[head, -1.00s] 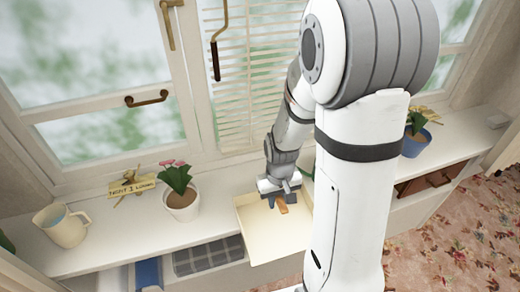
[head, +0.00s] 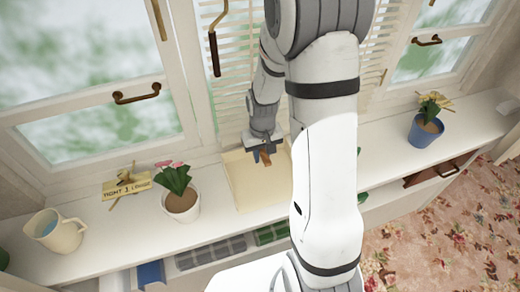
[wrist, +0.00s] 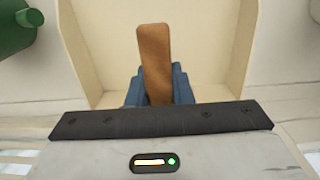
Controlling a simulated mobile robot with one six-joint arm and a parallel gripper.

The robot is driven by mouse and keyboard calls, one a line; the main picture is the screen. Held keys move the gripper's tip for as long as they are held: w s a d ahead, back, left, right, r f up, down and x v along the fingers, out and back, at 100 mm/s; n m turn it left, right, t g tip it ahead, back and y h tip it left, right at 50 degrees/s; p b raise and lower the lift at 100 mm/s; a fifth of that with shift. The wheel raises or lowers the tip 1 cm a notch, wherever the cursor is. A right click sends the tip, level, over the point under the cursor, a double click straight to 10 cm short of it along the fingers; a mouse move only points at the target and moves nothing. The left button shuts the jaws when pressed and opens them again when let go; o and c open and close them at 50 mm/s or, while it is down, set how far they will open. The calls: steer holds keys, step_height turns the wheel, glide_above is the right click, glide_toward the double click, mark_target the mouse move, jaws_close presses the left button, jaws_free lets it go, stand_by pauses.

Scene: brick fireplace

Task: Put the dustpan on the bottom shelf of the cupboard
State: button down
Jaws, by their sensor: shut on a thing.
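The dustpan (head: 240,183) is a cream, shallow square pan with a brown wooden handle. My gripper (head: 264,152) is shut on the handle, and the pan shows in front of the window, over the white top of the cupboard (head: 110,232). In the wrist view, the brown handle (wrist: 154,55) stands between the blue-grey fingers, with the cream pan (wrist: 205,45) behind it. My arm hides the pan's right side in the head view. I cannot tell whether the pan touches the top. The bottom shelf is not clearly visible.
A pot with pink flowers (head: 180,200) stands left of the pan, with a cream jug (head: 55,232) and small sign (head: 127,187) further left. A blue flowerpot (head: 425,130) is at right. Folded cloths (head: 212,252) lie below the top. A green object (wrist: 14,25) shows at upper left.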

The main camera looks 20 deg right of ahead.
steer(key=shift+s+d, duration=0.1)
steer(key=shift+s, duration=0.45)
steer(key=shift+w+f, duration=0.2)
steer(key=shift+f, duration=0.1)
steer(key=c, duration=1.3)
jaws_free()
steer(key=shift+r, duration=0.1)
